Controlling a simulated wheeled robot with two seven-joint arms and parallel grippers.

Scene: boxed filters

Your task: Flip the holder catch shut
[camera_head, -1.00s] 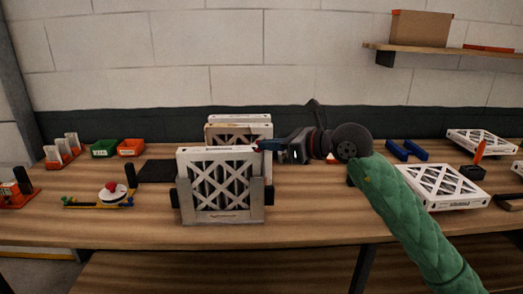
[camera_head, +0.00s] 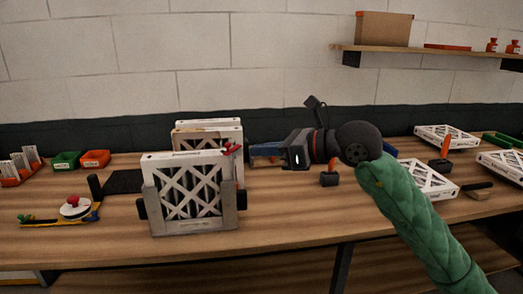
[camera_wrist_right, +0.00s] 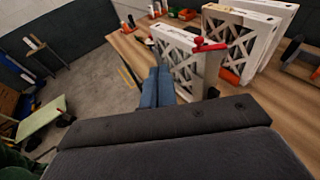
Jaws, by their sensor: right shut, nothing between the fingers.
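A grey holder (camera_head: 228,215) stands on the bench and holds a white boxed filter (camera_head: 160,196) upright. A red catch (camera_head: 232,149) is at the filter's top right corner. In the right wrist view the red catch (camera_wrist_right: 207,45) lies by the top corner of the filter, its arm pointing right; whether it is latched I cannot tell. My right gripper (camera_head: 256,151) is just right of the catch, apart from it, with blue fingers shut and empty. The fingers (camera_wrist_right: 157,88) also show in the right wrist view, beside the filter. My left gripper is out of view.
More boxed filters (camera_head: 207,127) stand behind the holder. A fixture with a white disc and red knob (camera_head: 73,207) is at left, near green (camera_head: 66,160) and orange (camera_head: 95,158) bins. Flat filters (camera_head: 428,180) lie at right. Bare bench lies in front.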

